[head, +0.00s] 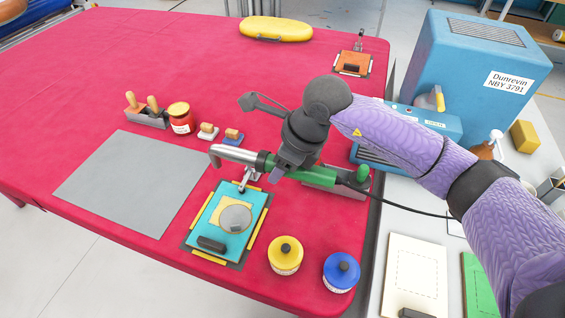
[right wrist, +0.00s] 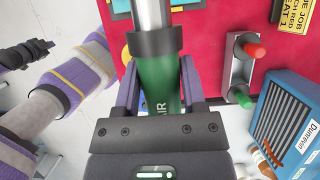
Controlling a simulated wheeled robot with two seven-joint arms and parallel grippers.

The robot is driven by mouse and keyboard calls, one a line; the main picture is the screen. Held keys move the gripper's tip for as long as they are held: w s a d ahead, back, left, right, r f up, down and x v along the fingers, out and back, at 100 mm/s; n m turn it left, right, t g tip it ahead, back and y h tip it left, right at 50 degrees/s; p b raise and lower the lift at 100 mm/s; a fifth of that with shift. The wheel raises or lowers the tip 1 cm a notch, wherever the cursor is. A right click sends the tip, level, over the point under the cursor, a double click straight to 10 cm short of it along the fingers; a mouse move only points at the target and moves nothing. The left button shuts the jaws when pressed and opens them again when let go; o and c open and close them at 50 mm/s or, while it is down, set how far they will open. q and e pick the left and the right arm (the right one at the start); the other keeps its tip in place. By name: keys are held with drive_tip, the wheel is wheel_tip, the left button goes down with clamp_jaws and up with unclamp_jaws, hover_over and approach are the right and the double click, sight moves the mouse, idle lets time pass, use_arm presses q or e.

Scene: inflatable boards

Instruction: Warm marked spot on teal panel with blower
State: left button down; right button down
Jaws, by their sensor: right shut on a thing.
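The teal panel (head: 203,226) lies on a dark base near the front edge of the red table, with yellow strips along its sides. A round grey disc (head: 236,218) sits on a pale square on it. My right gripper (head: 292,165) is shut on the green blower (head: 318,175), also seen in the right wrist view (right wrist: 160,85). Its silver nozzle (head: 232,154) points left, above and behind the panel, apart from the disc. Any marking under the disc is hidden. A purple and grey arm of mine (right wrist: 75,75) shows in the right wrist view; its fingers are unclear.
Yellow (head: 285,255) and blue (head: 341,271) lidded pots stand right of the panel. A grey holder (head: 340,188) is beside the blower. A grey mat (head: 130,185) lies clear at left. A blue machine (head: 480,65) stands back right. The blower's cord (head: 405,208) trails right.

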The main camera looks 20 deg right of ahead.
wheel_tip(320, 180, down, 12)
drive_tip(key=b, duration=0.8)
drive_tip(key=shift+r, duration=0.25)
idle(0.3)
idle(3.0)
wheel_tip(320, 180, up, 12)
drive_tip(key=p, duration=0.9)
drive_tip(key=shift+r, duration=0.2)
drive_tip(key=shift+f, duration=0.2)
